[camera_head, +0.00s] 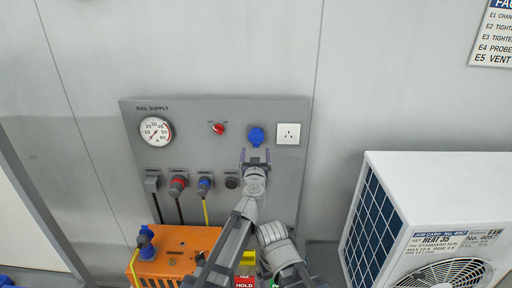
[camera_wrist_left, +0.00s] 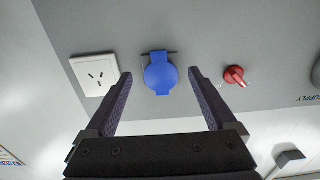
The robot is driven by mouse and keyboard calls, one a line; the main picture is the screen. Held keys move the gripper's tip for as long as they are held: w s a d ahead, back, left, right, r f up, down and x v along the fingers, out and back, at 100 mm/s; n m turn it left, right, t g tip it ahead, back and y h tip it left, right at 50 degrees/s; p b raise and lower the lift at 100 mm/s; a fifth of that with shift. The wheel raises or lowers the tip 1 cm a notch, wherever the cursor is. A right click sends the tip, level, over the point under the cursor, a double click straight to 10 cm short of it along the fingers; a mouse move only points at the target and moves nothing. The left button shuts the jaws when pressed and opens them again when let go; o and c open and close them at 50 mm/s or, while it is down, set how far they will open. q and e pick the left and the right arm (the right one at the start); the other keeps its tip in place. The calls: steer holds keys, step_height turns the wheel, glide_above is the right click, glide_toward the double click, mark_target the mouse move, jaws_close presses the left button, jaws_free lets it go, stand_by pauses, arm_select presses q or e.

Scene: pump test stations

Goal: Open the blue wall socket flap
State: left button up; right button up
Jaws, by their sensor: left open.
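The blue wall socket flap (camera_head: 256,136) is on the grey panel, left of a white socket. It looks shut, lying against the panel. In the left wrist view the flap (camera_wrist_left: 161,74) is round with a small tab at its lower edge and a thin dark bar at its upper edge. My left gripper (camera_head: 256,155) is just below the flap in the head view. Its fingers (camera_wrist_left: 160,80) are open and empty, one to each side of the flap in the wrist view. I cannot tell the exact gap to the flap. My right gripper is not in view.
The panel (camera_head: 190,112) also carries a gauge (camera_head: 155,131), a red switch (camera_head: 218,129), the white socket (camera_head: 288,134) and a row of plugs with cables (camera_head: 205,186). An orange box (camera_head: 175,250) stands below. A white fan unit (camera_head: 440,190) stands at right.

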mark_target(256, 143)
arm_select(q)
steer(key=w, duration=0.5)
steer(key=shift+s, duration=0.1)
jaws_close()
stand_by(0.6)
